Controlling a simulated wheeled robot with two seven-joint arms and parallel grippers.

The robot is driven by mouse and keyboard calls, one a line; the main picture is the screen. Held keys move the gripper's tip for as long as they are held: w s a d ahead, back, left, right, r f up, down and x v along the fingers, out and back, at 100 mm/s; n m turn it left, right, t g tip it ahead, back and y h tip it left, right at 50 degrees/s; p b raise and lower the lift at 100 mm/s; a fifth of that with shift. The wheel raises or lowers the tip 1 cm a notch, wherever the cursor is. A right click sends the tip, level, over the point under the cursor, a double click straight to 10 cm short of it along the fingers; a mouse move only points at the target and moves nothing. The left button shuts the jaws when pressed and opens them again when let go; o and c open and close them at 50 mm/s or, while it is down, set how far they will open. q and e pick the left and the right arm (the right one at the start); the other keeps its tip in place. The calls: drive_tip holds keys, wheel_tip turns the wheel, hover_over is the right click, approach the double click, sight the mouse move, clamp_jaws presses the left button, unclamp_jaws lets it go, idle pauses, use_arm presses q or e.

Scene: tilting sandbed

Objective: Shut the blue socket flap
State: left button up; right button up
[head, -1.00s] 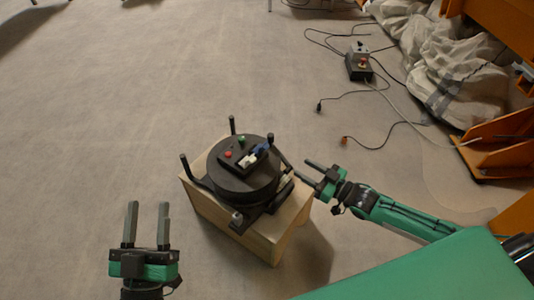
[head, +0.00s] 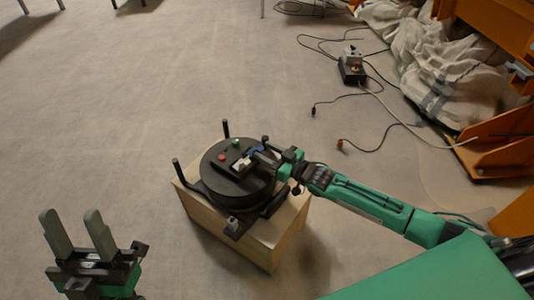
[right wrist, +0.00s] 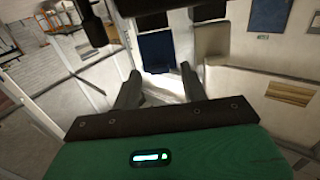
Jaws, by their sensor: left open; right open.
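The black round unit (head: 220,187) stands on a light wooden box, with a red and a green button on top. The blue socket flap (head: 258,149) shows as a small blue piece on its top, partly covered by my right gripper (head: 266,157). In the right wrist view the flap (right wrist: 156,50) is a dark blue panel just beyond and between my open fingers; contact cannot be told. A bright white patch lies below it. My right gripper is open with nothing seen between its fingers. My left gripper (head: 78,230) is open and empty at the lower left.
The wooden box (head: 265,240) stands on a grey carpet. Several black upright posts, such as one at the back (head: 225,129), rise around the unit. A control box with cables (head: 352,67) lies on the floor at the upper right. The carpet on the left is clear.

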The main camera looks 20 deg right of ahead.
drive_tip(key=shift+w+a, duration=0.1)
clamp_jaws()
